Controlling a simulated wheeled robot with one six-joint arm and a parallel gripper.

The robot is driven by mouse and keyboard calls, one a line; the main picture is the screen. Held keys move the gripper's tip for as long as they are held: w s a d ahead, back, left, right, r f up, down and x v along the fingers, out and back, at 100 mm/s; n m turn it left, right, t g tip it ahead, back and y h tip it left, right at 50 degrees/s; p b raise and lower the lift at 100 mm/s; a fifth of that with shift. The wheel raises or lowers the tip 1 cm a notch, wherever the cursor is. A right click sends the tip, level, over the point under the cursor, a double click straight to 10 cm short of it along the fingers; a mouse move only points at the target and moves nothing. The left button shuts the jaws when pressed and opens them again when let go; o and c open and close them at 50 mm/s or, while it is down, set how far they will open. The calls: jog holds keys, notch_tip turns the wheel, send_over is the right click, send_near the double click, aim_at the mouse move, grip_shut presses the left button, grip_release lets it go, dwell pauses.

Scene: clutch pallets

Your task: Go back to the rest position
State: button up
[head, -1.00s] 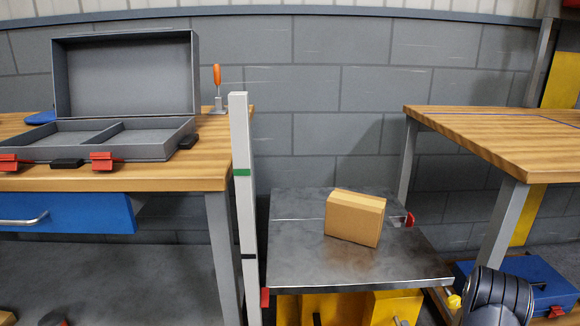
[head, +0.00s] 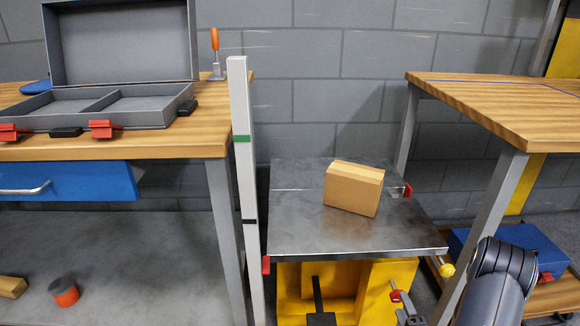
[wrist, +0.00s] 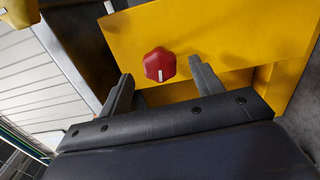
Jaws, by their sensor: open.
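My gripper (wrist: 160,90) shows in the wrist view with its two dark fingers spread wide and nothing between them. Beyond the fingertips is a yellow panel (wrist: 230,40) with a red knob (wrist: 159,65) that has a white mark. The knob appears between the fingers in the picture, apart from them as far as I can tell. In the head view, a dark part of my arm (head: 497,275) is at the lower right.
A cardboard box (head: 354,188) sits on a metal-topped table (head: 310,235) above a yellow base (head: 375,285). A white post (head: 240,180) stands left of it. Wooden benches flank it on the left (head: 190,145) and right (head: 500,105). An open grey case (head: 150,110) lies on the left bench.

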aim_at(399, 300)
jog(key=w+b, duration=0.1)
jog(key=w, duration=0.3)
jog(key=shift+w+a, duration=0.1)
jog(key=shift+w, duration=0.2)
jog(key=m, duration=0.3)
jog(key=shift+m+p, duration=0.3)
jog(key=shift+p, duration=0.1)
jog(key=m+p, duration=0.2)
jog(key=m, duration=0.2)
jog(key=shift+s+r+p, duration=0.1)
jog(key=shift+r+p, duration=0.05)
jog(key=shift+p, duration=0.25)
jog(key=m+p, duration=0.3)
jog(key=m, duration=0.1)
jog(key=m+p, duration=0.3)
jog(key=m, duration=0.1)
jog(key=shift+a, duration=0.1)
jog(key=shift+s+f, duration=0.25)
jog(key=shift+s, duration=0.75)
